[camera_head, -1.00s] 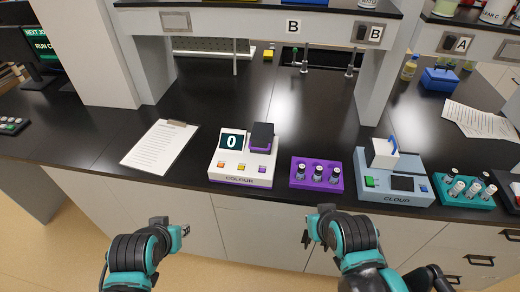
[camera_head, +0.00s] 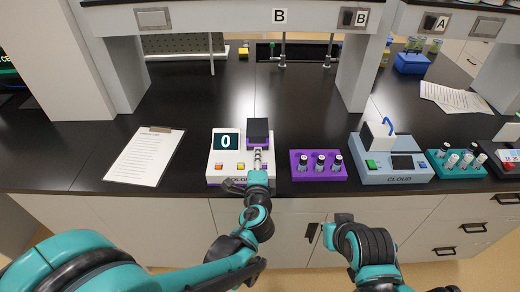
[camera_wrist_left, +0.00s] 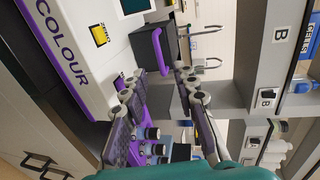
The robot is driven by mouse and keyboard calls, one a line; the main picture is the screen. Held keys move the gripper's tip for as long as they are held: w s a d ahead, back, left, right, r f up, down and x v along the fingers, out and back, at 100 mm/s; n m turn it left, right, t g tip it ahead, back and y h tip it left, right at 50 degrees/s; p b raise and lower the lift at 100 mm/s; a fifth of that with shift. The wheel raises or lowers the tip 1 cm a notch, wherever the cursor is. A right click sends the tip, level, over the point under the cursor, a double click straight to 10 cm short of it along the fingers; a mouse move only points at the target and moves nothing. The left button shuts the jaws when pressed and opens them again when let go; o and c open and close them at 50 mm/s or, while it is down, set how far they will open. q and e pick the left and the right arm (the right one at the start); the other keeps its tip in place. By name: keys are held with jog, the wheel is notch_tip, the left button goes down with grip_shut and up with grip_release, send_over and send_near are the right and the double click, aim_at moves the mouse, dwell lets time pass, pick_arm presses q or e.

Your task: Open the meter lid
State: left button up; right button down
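The colour meter (camera_head: 228,166) is a white box with purple trim and a screen reading 0. Its dark lid (camera_head: 257,128) sits at the right rear of the box and looks closed. In the left wrist view the lid (camera_wrist_left: 146,60) carries a purple handle (camera_wrist_left: 160,51). My left gripper (camera_head: 258,156) is just in front of the lid. In the left wrist view its fingers (camera_wrist_left: 157,78) are spread, with the handle beyond the gap, apparently not gripped. My right gripper (camera_head: 314,231) hangs low in front of the counter; its fingers are too small to judge.
A purple rack (camera_head: 318,174) with vials stands right of the colour meter. Beyond it are the blue-grey CLOUD meter (camera_head: 398,176), with a white lid and blue handle, and a teal vial rack (camera_head: 462,171). A clipboard (camera_head: 145,158) lies left.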

aim_at(258, 138)
pick_arm(q)
jog(key=b+x, duration=0.1)
jog(key=x, duration=0.6)
jog(key=shift+b, duration=0.35)
jog(key=shift+a, duration=0.1)
grip_shut()
